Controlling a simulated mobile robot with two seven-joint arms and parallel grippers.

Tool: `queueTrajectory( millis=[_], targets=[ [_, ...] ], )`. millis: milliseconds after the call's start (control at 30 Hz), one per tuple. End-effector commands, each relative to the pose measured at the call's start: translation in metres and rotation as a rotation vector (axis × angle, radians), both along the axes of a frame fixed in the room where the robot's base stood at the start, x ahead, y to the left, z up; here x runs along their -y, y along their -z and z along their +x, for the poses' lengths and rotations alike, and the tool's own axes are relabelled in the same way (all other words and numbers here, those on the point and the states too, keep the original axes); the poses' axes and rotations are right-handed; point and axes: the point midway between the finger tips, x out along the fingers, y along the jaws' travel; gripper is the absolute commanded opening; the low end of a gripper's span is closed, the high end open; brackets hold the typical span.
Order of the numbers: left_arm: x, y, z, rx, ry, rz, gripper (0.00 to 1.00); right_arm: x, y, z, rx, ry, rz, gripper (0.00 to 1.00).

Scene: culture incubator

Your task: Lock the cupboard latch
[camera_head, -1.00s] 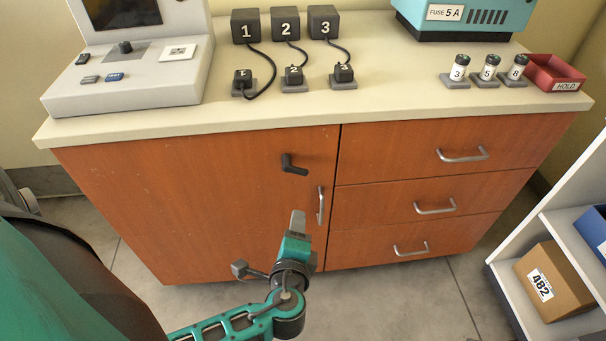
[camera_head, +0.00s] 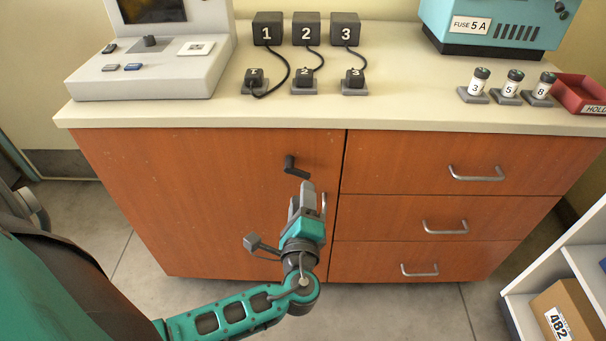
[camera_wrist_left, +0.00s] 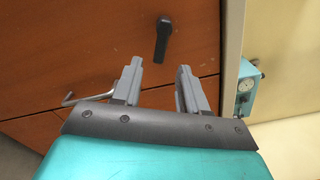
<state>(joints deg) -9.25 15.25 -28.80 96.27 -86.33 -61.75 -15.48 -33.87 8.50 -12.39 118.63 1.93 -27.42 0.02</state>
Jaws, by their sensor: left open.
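The cupboard latch is a dark lever (camera_head: 295,167) high on the orange-brown cupboard door (camera_head: 190,200), near its right edge. In the head view it is bent, with an arm pointing to the lower right. It also shows in the left wrist view (camera_wrist_left: 162,38), beyond the fingers and a little right of the middle. My left gripper (camera_head: 307,190) is just below the latch and in front of the door, partly covering the door's metal handle (camera_head: 324,204). In the left wrist view its two fingers (camera_wrist_left: 160,80) are apart with nothing between them. My right gripper is not in view.
Three drawers with metal handles (camera_head: 477,174) are right of the door. On the counter (camera_head: 400,95) stand a grey console (camera_head: 150,75), numbered blocks with cables, vials and a red tray (camera_head: 580,95). A white shelf (camera_head: 590,235) with a box stands at the lower right.

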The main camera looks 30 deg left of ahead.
Motion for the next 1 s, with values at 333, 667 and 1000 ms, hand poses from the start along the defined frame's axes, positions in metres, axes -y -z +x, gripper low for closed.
queueTrajectory(
  millis=[333,667,1000],
  targets=[
    [-0.033,0.001,0.054,0.001,0.000,0.002,0.43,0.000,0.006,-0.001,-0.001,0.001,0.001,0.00],
    [-0.040,0.000,0.065,-0.001,0.000,-0.001,0.43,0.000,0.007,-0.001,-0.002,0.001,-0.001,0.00],
    [-0.040,0.000,0.065,-0.001,0.000,-0.001,0.23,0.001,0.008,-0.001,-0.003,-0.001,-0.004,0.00]
  ],
)
